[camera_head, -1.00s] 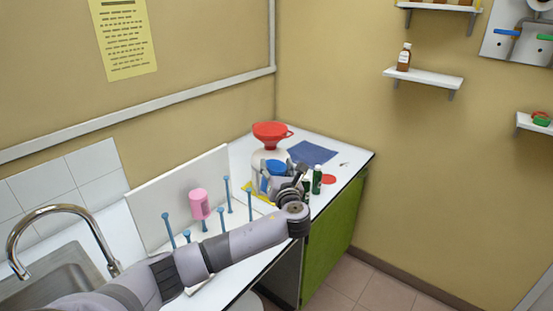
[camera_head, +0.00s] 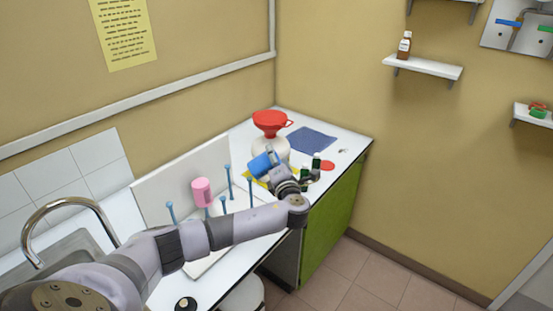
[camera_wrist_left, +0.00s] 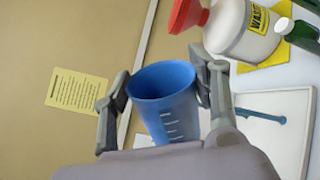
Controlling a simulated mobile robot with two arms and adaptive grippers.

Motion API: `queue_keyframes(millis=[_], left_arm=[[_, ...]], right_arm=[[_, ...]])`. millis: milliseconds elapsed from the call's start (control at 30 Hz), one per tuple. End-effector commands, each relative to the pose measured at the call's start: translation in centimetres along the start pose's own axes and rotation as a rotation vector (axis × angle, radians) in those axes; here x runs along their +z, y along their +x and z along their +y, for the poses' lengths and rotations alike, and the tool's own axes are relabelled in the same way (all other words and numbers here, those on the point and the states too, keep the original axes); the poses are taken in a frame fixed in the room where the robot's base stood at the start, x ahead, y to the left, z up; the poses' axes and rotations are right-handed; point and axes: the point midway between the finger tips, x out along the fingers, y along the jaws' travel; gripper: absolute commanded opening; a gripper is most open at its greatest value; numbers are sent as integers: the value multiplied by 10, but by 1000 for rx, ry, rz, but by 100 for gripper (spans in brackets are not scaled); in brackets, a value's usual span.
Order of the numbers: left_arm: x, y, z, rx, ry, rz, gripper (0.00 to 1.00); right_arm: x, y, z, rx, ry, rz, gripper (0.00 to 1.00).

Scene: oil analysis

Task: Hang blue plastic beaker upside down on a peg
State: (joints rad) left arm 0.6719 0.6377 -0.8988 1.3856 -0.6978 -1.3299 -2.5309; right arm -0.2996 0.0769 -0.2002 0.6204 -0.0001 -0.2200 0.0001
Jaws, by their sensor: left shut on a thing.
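The blue plastic beaker (camera_head: 260,165) is held in my left gripper (camera_head: 272,174), tilted, above the counter next to the drying rack. In the left wrist view the beaker (camera_wrist_left: 166,98) sits between both fingers of the gripper (camera_wrist_left: 164,92), its open rim facing away from the palm and its scale marks showing. The drying rack's white base and upright blue pegs (camera_head: 229,180) stand to the left of the gripper. A pink beaker (camera_head: 202,192) hangs upside down on one peg. My forearm hides part of the rack. My right gripper does not show.
A white bottle with a red funnel (camera_head: 270,124) stands behind the gripper on a yellow mat. Dark green bottles (camera_head: 316,161) stand to its right. A blue cloth (camera_head: 312,140) lies at the back. The sink with its faucet (camera_head: 62,208) is at the left.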

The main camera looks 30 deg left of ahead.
Motion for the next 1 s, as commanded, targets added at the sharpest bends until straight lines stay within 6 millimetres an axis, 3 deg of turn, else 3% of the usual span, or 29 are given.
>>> queue_keyframes(millis=[167, 500, 1000], left_arm=[[0, 0, 1, 1, 107, -1, 26], [1, 0, 1, 2, 525, -1, 26], [4, 0, 1, 4, 709, -5, 26]], right_arm=[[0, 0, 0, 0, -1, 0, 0], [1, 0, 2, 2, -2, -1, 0], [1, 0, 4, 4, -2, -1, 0]])
